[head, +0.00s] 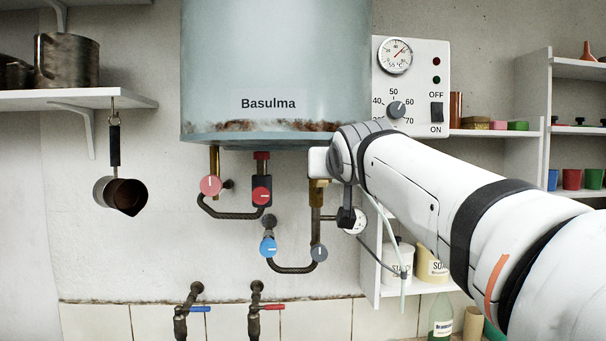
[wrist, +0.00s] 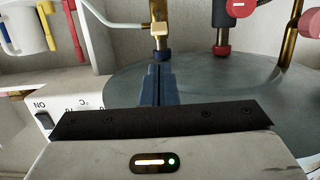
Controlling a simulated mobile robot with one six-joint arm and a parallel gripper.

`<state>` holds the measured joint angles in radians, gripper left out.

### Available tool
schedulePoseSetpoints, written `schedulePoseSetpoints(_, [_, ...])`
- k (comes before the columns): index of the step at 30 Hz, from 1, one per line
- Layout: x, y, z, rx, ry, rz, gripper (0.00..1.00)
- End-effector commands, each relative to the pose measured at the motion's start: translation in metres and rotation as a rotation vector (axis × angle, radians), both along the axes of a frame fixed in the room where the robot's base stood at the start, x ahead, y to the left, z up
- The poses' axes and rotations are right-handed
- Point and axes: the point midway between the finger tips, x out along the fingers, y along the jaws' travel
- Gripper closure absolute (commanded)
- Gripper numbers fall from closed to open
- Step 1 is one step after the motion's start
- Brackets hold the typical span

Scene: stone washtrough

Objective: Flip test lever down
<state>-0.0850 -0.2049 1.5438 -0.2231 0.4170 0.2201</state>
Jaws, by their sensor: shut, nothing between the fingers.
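In the wrist view, which shows the scene upside down, the narrow dark-blue fingers of my gripper (wrist: 158,70) are shut together with nothing between them. Their tips appear close to a brass fitting (wrist: 160,55) under the boiler (wrist: 105,85); I cannot tell whether they touch it. In the head view the boiler (head: 275,70) hangs on the wall, and the brass fitting (head: 319,190) shows just below the white end of my arm. My fingers are not clearly visible there. I cannot make out a test lever for certain; my arm may hide it.
Red dials (head: 210,186), a blue dial (head: 268,247) and a grey dial (head: 319,253) sit on pipes below the boiler. A control box (head: 418,60) is mounted at its right. A saucepan (head: 122,194) hangs at left. Shelves (head: 590,68) stand at right. Two taps are below.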

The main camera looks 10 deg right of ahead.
Motion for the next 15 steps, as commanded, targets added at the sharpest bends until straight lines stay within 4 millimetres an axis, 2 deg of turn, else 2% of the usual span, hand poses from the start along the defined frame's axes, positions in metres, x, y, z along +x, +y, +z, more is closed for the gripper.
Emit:
schedulePoseSetpoints(10, [0.003,0.001,0.0,0.0,0.001,0.002,1.0])
schedulePoseSetpoints(15, [0.023,0.001,-0.004,0.0,0.005,0.002,1.0])
